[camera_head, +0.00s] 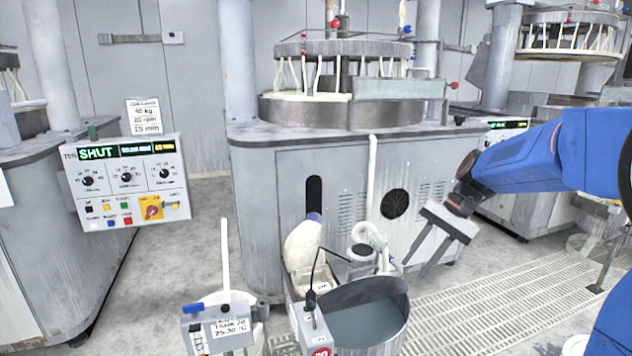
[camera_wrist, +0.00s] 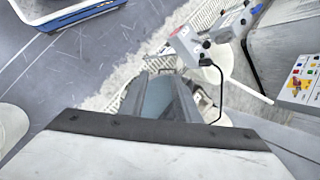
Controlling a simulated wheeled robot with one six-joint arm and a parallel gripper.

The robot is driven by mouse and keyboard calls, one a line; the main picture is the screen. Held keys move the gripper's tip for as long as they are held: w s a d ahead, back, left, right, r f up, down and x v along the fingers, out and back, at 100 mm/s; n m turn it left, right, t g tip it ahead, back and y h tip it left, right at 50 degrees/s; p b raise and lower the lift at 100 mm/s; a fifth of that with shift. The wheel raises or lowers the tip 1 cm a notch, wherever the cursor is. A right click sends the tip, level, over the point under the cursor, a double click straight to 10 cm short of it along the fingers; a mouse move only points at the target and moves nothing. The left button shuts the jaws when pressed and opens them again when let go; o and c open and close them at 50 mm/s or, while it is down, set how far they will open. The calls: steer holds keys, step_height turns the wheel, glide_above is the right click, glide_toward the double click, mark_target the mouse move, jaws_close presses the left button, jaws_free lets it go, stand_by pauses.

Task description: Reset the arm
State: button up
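My gripper (camera_head: 413,271) hangs at the end of my blue arm at the right of the head view, pointing down and left. Its two fingers stand apart with nothing between them. It is to the right of and a little above an open grey tank (camera_head: 396,338) of bluish liquid, apart from it as far as I can tell. In the wrist view, the gripper (camera_wrist: 158,100) shows its dark palm edge at the bottom and two grey fingers spread, with the tank's liquid seen between them.
A polishing machine (camera_head: 290,165) stands behind. A control panel (camera_head: 125,182) reading "SHUT" is at left. A white container (camera_head: 303,245) and a small control box (camera_head: 312,325) stand by the tank. A floor grating (camera_head: 500,300) runs at lower right. Grey floor (camera_head: 190,270) is clear at left.

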steer(key=s+d+f+n+t+h, duration=0.1)
steer(key=s+d+n+t+h, duration=0.1)
steer(key=s, duration=1.1)
steer(key=s+d+f+n+t+h, duration=0.1)
steer(key=s+f+n+t+h, duration=0.1)
steer(key=s, duration=1.1)
steer(key=shift+s+d+f+n+t+h, duration=0.25)
steer(key=shift+s+d+n+t+h, duration=0.1)
steer(key=shift+n+t+h, duration=0.75)
